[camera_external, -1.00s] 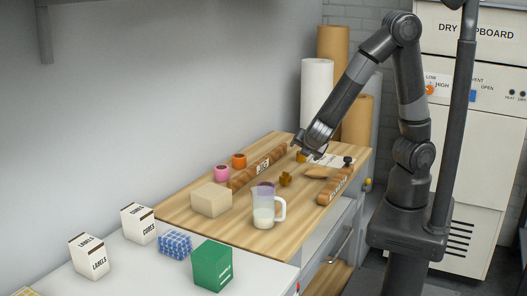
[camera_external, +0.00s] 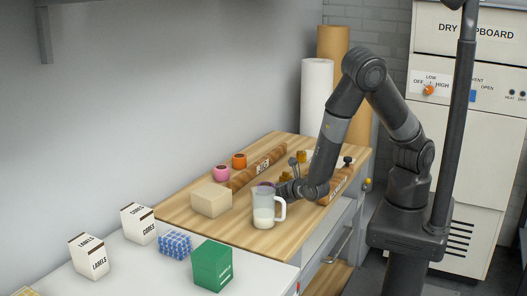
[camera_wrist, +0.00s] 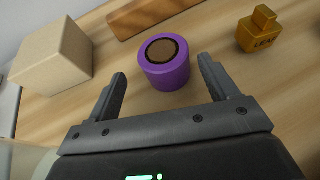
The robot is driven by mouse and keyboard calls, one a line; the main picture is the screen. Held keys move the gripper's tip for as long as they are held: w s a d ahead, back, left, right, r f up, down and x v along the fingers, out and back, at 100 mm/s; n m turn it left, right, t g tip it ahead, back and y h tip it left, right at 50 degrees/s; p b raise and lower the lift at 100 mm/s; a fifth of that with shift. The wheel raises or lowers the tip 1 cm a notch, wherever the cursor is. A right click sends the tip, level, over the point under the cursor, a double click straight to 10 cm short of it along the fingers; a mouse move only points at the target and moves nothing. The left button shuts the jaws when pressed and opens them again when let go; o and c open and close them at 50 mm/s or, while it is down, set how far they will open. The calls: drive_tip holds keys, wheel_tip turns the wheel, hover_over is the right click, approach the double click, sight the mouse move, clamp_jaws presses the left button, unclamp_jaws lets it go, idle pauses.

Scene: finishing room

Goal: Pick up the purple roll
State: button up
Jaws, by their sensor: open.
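The purple roll (camera_wrist: 165,70) stands upright on the wooden top in the wrist view, with a brown core on its upper face. My gripper (camera_wrist: 163,80) is open, with one finger on each side of the roll's near part. No contact between the fingers and the roll shows. In the external view the roll (camera_external: 266,184) is mostly hidden behind the clear jug, with only a purple bit at its rim. My gripper (camera_external: 281,187) is low over the bench, just behind the jug.
The clear jug (camera_external: 263,207) with pale liquid stands close in front of my gripper. A beige block (camera_external: 211,199) is to the left. A yellow weight (camera_wrist: 257,33) is to the right in the wrist view. A long brown bar (camera_external: 257,168) lies behind.

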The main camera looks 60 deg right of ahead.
sight(262, 185)
drive_tip(key=shift+d+r+x, duration=0.1)
drive_tip(key=shift+d+x, duration=0.05)
drive_tip(key=shift+x, duration=0.85)
drive_tip(key=shift+d+r+x, duration=0.1)
drive_tip(key=shift+x, duration=0.9)
drive_tip(key=shift+d+r+x, duration=0.1)
drive_tip(key=shift+d+x, duration=0.05)
drive_tip(key=shift+x, duration=0.9)
drive_tip(key=shift+a, duration=0.1)
drive_tip(key=shift+c, duration=0.5)
drive_tip(key=c, duration=1)
drive_tip(key=shift+r, duration=4.95)
